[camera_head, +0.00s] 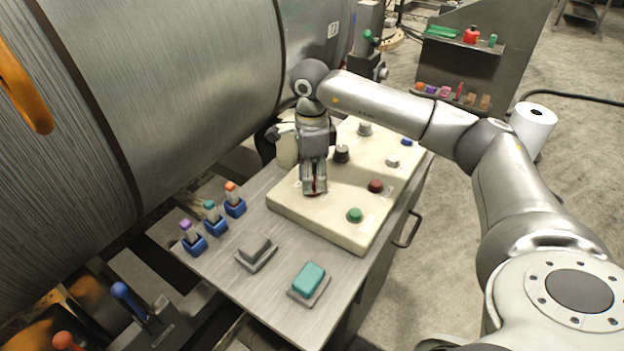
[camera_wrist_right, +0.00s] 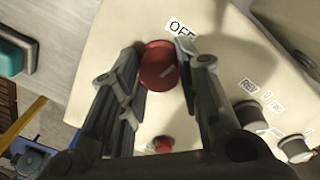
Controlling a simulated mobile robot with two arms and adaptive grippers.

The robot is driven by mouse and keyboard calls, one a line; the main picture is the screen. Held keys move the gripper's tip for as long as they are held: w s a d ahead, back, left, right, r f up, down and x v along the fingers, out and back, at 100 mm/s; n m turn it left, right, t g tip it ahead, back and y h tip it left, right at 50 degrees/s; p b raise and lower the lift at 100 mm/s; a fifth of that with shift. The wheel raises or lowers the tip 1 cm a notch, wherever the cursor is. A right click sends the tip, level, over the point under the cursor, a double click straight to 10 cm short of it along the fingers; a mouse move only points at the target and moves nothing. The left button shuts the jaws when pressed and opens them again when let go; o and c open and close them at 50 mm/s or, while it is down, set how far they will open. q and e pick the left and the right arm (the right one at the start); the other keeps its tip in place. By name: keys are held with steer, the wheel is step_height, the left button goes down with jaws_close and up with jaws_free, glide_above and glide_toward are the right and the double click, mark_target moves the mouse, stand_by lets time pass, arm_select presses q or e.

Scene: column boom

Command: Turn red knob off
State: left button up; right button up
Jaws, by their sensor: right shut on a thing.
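The red knob (camera_wrist_right: 158,68) sits on the cream control panel (camera_head: 290,206), by a label reading OFF in the wrist view (camera_wrist_right: 181,28). My right gripper (camera_head: 314,190) points down over the panel's near left part. Its two fingers are shut on the red knob, one on each side. In the head view the fingers hide most of the knob. My left gripper is not in view.
A green button (camera_head: 355,215), a dark red button (camera_head: 375,186) and a black knob (camera_head: 342,153) are on the panel nearby. A teal block (camera_head: 309,278) and a grey block (camera_head: 255,248) sit on the metal table. A large metal cylinder (camera_head: 190,70) stands to the left.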

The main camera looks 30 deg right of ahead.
steer(key=shift+n+b, duration=0.35)
steer(key=shift+n, duration=0.75)
steer(key=shift+r, duration=0.1)
steer(key=o, duration=1)
steer(key=shift+o, duration=0.2)
step_height(320, 180, up, 12)
steer(key=shift+w, duration=0.25)
